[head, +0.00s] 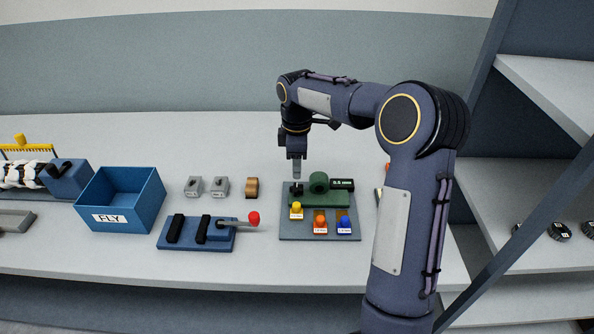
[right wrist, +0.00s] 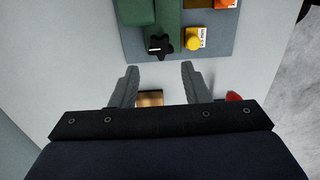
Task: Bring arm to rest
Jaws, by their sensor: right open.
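My right arm reaches in from the right in the head view and bends over the table. My right gripper (head: 296,168) points down just behind the left part of a green device on a grey plate (head: 290,230). In the right wrist view the two fingers of the right gripper (right wrist: 158,80) stand apart with nothing between their tips. The device's black star-shaped knob (right wrist: 160,44) lies a little beyond the fingertips, apart from them. A brown block (right wrist: 150,98) shows lower down between the fingers. My left gripper is not in view.
On the table (head: 200,265) stand a blue FLY box (head: 125,218), a blue base with a red-knobbed lever (head: 254,218), two grey blocks (head: 206,187) and a brown block (head: 252,187). A shelf unit (head: 550,90) stands at the right. The table behind the blocks is clear.

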